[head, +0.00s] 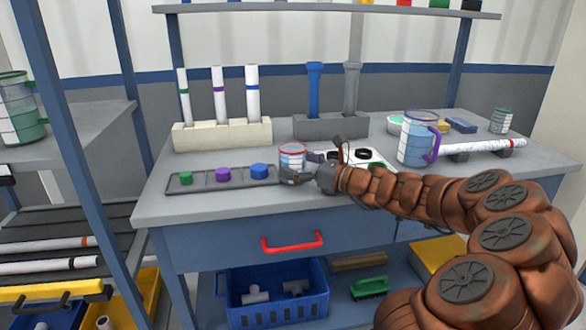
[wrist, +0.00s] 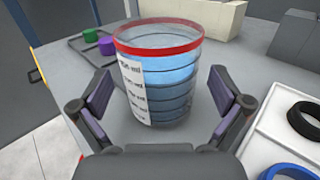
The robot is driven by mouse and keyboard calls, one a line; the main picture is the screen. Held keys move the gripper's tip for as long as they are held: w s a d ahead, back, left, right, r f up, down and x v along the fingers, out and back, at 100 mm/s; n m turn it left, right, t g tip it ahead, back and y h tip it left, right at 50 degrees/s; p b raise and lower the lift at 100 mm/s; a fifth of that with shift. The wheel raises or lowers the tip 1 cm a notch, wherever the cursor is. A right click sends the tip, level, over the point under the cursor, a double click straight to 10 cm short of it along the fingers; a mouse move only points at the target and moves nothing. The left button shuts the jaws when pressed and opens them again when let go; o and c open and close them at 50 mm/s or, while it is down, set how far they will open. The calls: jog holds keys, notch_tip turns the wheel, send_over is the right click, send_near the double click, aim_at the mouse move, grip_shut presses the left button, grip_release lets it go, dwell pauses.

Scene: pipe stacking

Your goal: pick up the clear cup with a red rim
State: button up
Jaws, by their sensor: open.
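The clear cup with a red rim (head: 292,156) stands upright on the workbench, right of the tray of coloured caps. In the wrist view the cup (wrist: 160,75) has a white label with markings and bluish bands. My gripper (head: 312,172) is at the cup's near side, and its fingers partly cover the cup's lower part in the head view. In the wrist view my gripper (wrist: 160,105) is open, with one finger on each side of the cup. Gaps show between both fingers and the cup wall.
A grey tray with green, purple and blue caps (head: 222,175) lies left of the cup. A white tray with rings (wrist: 290,140) lies close on the right. A larger jug with a purple handle (head: 416,143) stands farther right. A beige rack (head: 222,134) holds tubes behind.

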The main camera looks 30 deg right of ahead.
jog(key=shift+x, duration=0.95)
jog(key=c, duration=1.4)
jog(key=shift+r, duration=0.25)
